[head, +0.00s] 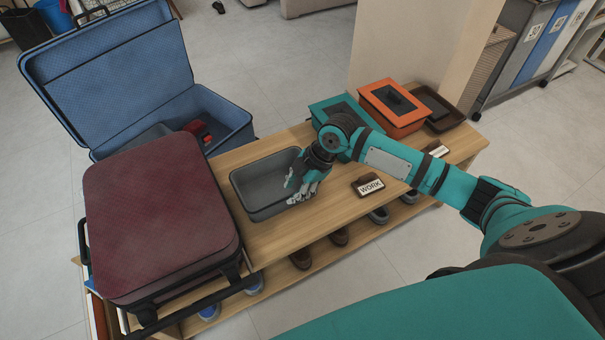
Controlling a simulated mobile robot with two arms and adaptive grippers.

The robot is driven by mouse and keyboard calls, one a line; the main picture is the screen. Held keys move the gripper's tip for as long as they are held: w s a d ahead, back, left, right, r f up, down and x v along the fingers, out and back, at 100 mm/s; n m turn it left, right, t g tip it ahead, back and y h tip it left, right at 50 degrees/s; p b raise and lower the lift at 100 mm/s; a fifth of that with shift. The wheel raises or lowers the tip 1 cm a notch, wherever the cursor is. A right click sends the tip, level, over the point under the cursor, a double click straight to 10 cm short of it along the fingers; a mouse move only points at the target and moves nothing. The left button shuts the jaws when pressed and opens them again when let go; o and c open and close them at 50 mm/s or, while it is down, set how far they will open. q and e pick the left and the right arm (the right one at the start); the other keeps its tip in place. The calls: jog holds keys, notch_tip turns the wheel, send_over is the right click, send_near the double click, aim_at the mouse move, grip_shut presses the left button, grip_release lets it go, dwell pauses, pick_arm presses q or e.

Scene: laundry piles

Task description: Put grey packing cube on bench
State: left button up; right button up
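The wooden bench (335,214) runs across the middle, with shoes on a lower level. A grey piece (147,141), possibly the grey packing cube, lies partly hidden in the open blue suitcase (215,112), behind the maroon suitcase. My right gripper (299,190) is over the right side of an open grey tray (262,190) on the bench. Its fingers look spread, with nothing visible between them. Whether it touches the tray is unclear. My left gripper is out of view.
The maroon suitcase (160,215) stands at the bench's left end. A teal packing cube (335,108), an orange packing cube (393,107) and a brown tray (440,112) sit toward the back right. A "WORK" label (369,185) lies near the bench's front edge, with bare wood around it.

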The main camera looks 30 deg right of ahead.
jog(key=v, duration=0.6)
jog(key=s+a+f+m, duration=0.1)
jog(key=a+f, duration=0.1)
jog(key=s+a+f+m, duration=0.2)
jog(key=f, duration=0.1)
jog(key=s+a+f+m+p, duration=0.1)
jog(key=s+a+f, duration=0.1)
jog(key=f, duration=0.1)
jog(key=shift+s+f+m+t, duration=0.2)
jog(key=shift+s+m+t, duration=0.1)
jog(key=shift+m, duration=0.1)
jog(key=s+f+m, duration=0.3)
jog(key=shift+a+t+h, duration=0.3)
jog(key=shift+a+h, duration=0.1)
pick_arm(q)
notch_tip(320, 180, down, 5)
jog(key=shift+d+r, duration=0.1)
pick_arm(e)
jog(key=s+d+f+m+h, duration=0.1)
jog(key=s+d+f+m, duration=0.1)
jog(key=s, duration=0.4)
jog(key=s+d+f+m+h, duration=0.2)
jog(key=s+f+m, duration=0.2)
jog(key=s+m, duration=0.1)
jog(key=shift+s+m+h, duration=0.3)
jog(key=shift+s+m, duration=0.1)
jog(key=shift+m, duration=0.3)
